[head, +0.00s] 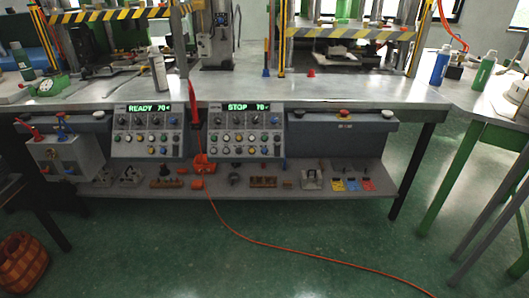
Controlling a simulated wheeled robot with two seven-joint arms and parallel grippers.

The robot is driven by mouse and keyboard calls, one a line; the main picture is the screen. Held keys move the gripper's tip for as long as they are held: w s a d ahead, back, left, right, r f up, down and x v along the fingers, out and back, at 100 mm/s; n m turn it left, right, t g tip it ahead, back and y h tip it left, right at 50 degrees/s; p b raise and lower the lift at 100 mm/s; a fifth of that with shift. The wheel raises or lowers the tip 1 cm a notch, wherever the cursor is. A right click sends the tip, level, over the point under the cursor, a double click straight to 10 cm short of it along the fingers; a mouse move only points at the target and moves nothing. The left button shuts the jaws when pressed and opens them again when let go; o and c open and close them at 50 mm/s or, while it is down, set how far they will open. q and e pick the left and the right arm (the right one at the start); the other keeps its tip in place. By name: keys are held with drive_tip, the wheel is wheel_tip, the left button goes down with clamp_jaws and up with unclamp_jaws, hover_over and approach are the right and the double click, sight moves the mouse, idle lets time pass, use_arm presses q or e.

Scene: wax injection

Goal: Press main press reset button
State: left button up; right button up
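Two control panels are mounted under the front edge of the workbench. The left panel (147,151) has a green display reading READY 70, and the right panel (245,152) has one reading STOP 70. Both carry rows of small knobs and coloured buttons, too small to read their labels, so I cannot tell which is the reset button. A grey button box (343,136) to the right carries a red mushroom button (344,113) between two darker buttons. Neither of my grippers can be made out in the head view.
The grey workbench (330,93) carries presses with yellow-black striped bars. A lower shelf (380,190) holds small parts. An orange cable (270,245) runs over the green floor. A blue bottle (440,67) and a green bottle (483,71) stand at right. The floor in front is mostly clear.

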use_arm(q)
clamp_jaws()
idle(1.5)
